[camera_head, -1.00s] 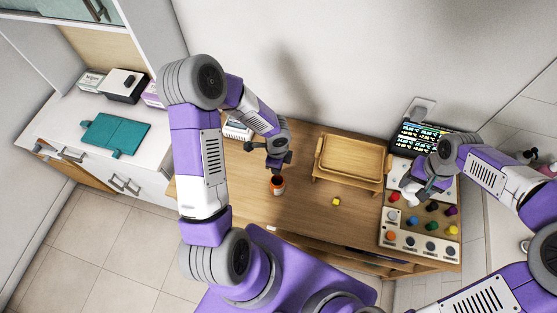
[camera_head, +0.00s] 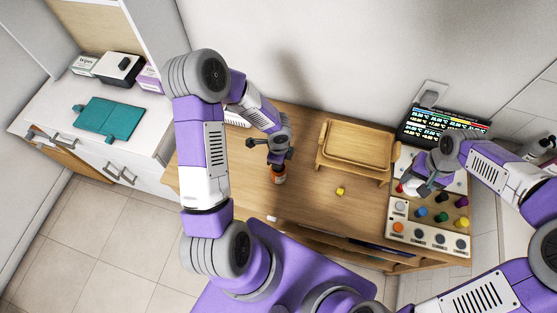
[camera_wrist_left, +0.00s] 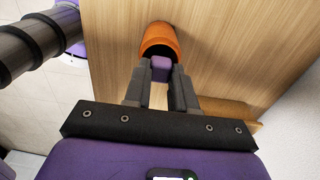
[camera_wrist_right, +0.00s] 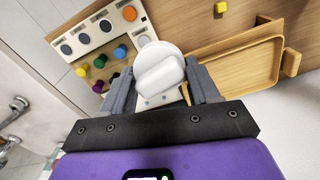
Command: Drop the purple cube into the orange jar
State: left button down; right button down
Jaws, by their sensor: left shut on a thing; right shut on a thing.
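The orange jar (camera_head: 279,177) stands upright on the wooden table. It also shows in the left wrist view (camera_wrist_left: 159,33), with its dark mouth facing my gripper. My left gripper (camera_head: 278,157) is right above the jar. It is shut on the purple cube (camera_wrist_left: 160,68), which lies in front of the mouth in the left wrist view. I cannot tell whether the cube is inside the rim. In the head view the gripper hides the cube. My right gripper (camera_head: 420,185) is shut on a white rounded object (camera_wrist_right: 159,72) at the right of the table.
A small yellow cube (camera_head: 340,191) lies on the table between the jar and the panel. A wooden tray on a stand (camera_head: 354,148) is behind it. A panel with coloured knobs (camera_head: 397,229) and a dark display (camera_head: 443,125) are at right. The table around the jar is mostly clear.

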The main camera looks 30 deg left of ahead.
pick_arm(q)
jog(key=c, duration=0.8)
grip_release()
jog(key=shift+c, duration=0.2)
notch_tip(320, 180, up, 7)
jog(key=p, duration=0.6)
jog(key=shift+r, duration=0.15)
pick_arm(e)
notch_tip(320, 180, up, 6)
jog(key=shift+f, duration=0.15)
pick_arm(q)
jog(key=shift+s, duration=0.1)
